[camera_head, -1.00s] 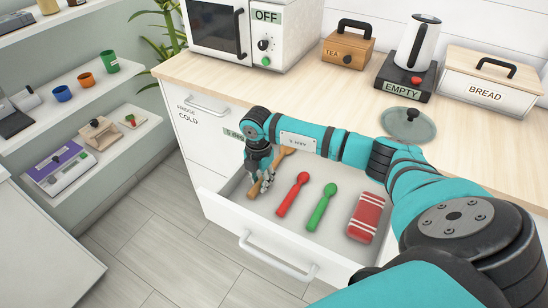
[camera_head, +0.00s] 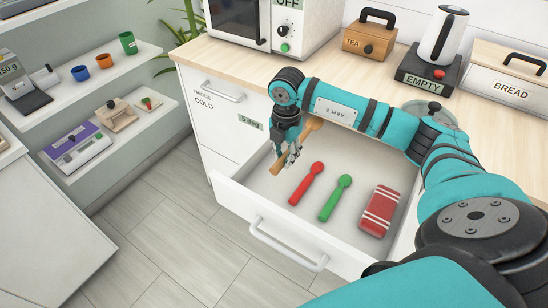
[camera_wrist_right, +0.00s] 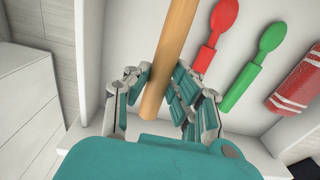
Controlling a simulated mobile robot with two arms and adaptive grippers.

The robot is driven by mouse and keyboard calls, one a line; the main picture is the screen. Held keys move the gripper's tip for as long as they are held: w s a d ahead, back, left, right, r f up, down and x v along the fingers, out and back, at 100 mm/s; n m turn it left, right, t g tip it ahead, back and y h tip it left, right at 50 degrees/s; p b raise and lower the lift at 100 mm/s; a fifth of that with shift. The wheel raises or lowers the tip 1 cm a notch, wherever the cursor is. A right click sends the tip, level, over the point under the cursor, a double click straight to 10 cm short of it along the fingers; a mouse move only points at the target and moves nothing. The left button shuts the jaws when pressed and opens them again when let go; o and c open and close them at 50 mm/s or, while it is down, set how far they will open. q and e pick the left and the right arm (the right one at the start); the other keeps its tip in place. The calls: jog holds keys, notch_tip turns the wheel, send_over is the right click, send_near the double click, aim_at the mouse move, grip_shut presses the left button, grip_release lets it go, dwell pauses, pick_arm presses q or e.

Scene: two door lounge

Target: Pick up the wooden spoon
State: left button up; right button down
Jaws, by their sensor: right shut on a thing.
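The wooden spoon (camera_head: 280,163) is tan and held between the fingers of my right gripper (camera_head: 289,158), tilted, above the open drawer (camera_head: 239,206). The spoon's bowl (camera_head: 314,124) shows partly behind my right arm. In the right wrist view, my right gripper (camera_wrist_right: 159,88) is shut on the spoon's handle (camera_wrist_right: 172,50), which runs up and out of the frame. A red spoon (camera_head: 306,184) and a green spoon (camera_head: 336,198) lie on the drawer floor to the right of it. My left gripper is not in view.
A red-and-white striped cloth or packet (camera_head: 379,211) lies at the drawer's right. The drawer's handle (camera_head: 288,247) sticks out in front. The counter (camera_head: 240,65) behind holds a microwave, a tea box (camera_head: 371,40), a kettle (camera_head: 441,37) and a bread box. Shelves stand at the left.

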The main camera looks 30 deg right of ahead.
jog(key=s+d+b, duration=0.1)
jog(key=s+d, duration=0.1)
jog(key=s, duration=0.2)
jog(key=s+d+b, duration=0.1)
jog(key=s+d, duration=0.2)
jog(key=s, duration=0.1)
jog(key=s+d+b, duration=0.1)
jog(key=s+d, duration=0.1)
jog(key=s, duration=0.2)
jog(key=shift+s+d, duration=0.35)
